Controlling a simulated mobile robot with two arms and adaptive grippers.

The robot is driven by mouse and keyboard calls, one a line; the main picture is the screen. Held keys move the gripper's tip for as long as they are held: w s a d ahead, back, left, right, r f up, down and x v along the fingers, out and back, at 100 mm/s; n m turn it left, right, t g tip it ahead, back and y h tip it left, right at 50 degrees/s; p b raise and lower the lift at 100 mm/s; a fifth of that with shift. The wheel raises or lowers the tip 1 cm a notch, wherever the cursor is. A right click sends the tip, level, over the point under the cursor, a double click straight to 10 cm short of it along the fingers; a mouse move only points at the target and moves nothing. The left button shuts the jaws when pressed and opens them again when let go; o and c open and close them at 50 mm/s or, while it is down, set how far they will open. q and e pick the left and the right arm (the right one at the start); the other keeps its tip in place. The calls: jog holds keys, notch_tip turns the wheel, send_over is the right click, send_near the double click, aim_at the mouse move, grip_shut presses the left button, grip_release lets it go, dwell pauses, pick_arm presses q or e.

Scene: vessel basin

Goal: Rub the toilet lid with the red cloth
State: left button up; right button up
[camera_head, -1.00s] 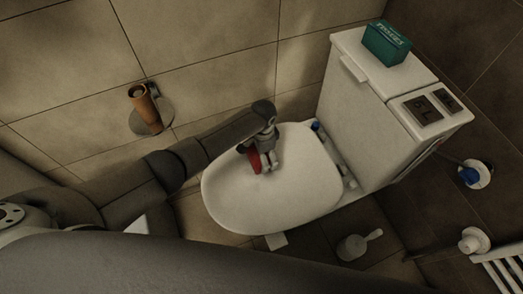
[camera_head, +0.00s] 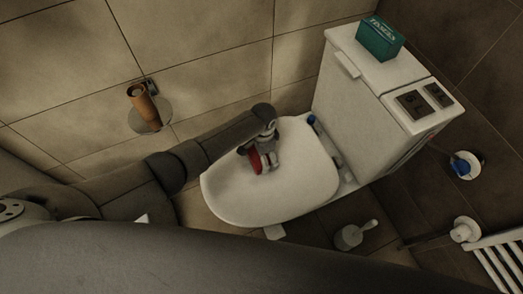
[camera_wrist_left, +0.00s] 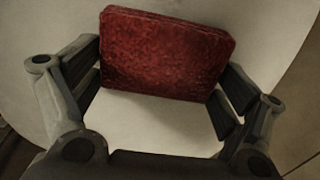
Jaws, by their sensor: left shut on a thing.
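The white toilet lid (camera_head: 230,197) is closed and lies flat in the middle of the head view. My left gripper (camera_head: 261,163) comes in from the left and is over the lid. It is shut on the red cloth (camera_head: 255,161), a thick block-like pad. In the left wrist view the red cloth (camera_wrist_left: 165,55) sits between the two fingers, with the white lid (camera_wrist_left: 150,125) behind it. The cloth looks at or very near the lid surface; I cannot tell whether it touches. My right gripper is not in view.
The cistern (camera_head: 350,95) stands behind the lid, with a green tissue box (camera_head: 380,40) and dark flush buttons (camera_head: 425,98) on top. A paper roll holder (camera_head: 146,106) is on the left wall. A white scoop-like item (camera_head: 354,235) is on the floor. A white radiator (camera_head: 500,262) stands at right.

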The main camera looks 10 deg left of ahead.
aim_at(273, 183)
pick_arm(q)
jog(key=shift+s+d, duration=0.15)
jog(key=shift+s, duration=0.05)
jog(key=shift+s+d+p, duration=0.3)
jog(key=shift+s+p, duration=0.15)
jog(key=shift+p, duration=0.1)
jog(key=shift+s+d, duration=0.25)
jog(key=shift+s, duration=0.15)
jog(key=shift+s+d+f+p, duration=0.1)
jog(key=shift+s+d+p, duration=0.55)
jog(key=shift+s+p, duration=0.35)
jog(key=shift+s+d+f, duration=0.2)
jog(key=shift+s+d, duration=0.1)
jog(key=shift+s, duration=0.3)
jog(key=shift+s+d+r+p, duration=0.15)
jog(key=shift+s+d+p, duration=0.5)
jog(key=shift+s+p, duration=0.4)
jog(key=shift+c, duration=0.4)
jog(key=shift+s+d, duration=0.3)
jog(key=shift+s, duration=0.1)
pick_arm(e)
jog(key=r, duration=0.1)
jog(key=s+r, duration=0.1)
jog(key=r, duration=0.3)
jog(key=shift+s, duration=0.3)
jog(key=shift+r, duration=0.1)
